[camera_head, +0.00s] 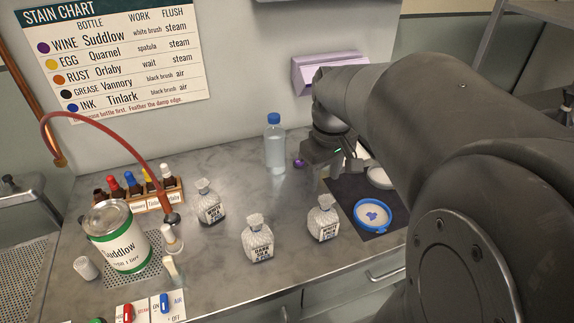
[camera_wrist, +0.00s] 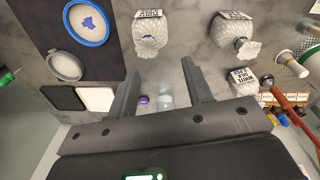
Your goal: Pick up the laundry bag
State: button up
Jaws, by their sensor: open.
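Three small white mesh-like laundry bags with gathered tops and printed labels stand on the grey counter: one at left (camera_head: 208,205), one at front centre (camera_head: 257,242), one at right (camera_head: 323,222). The front one's label seems to begin "DARK"; the others seem to begin "WHITE". Three bags also show in the wrist view, the nearest (camera_wrist: 149,42) just beyond my fingers, another (camera_wrist: 232,42) to its right and a third (camera_wrist: 243,78) below that. My gripper (camera_wrist: 160,85) is open and empty. In the head view it hangs behind the right bag, fingertips partly hidden.
A dark mat (camera_head: 347,192) holds a blue-rimmed disc (camera_head: 372,215) with a blue stain. A clear blue-capped bottle (camera_head: 274,148) stands near the wall. At left are a bottle rack (camera_head: 158,197), a large can (camera_head: 118,240) and a red hose (camera_head: 112,128). Counter between the bags is clear.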

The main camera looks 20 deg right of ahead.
aim_at(326, 200)
jog(key=shift+w+d+f+n+g, duration=0.2)
jog(key=shift+w+d+f, duration=0.15)
jog(key=shift+d, duration=0.25)
jog(key=shift+w+d+f+n+g, duration=0.1)
jog(key=shift+w+d+f+g, duration=0.15)
jog(key=shift+d+f, duration=0.25)
notch_tip(326, 200, down, 6)
jog(key=shift+d+r, duration=0.1)
jog(key=shift+r, duration=0.1)
jog(key=f, duration=0.4)
jog(key=shift+w+f, duration=0.3)
jog(key=shift+f, duration=0.1)
jog(key=shift+c, duration=0.4)
grip_shut()
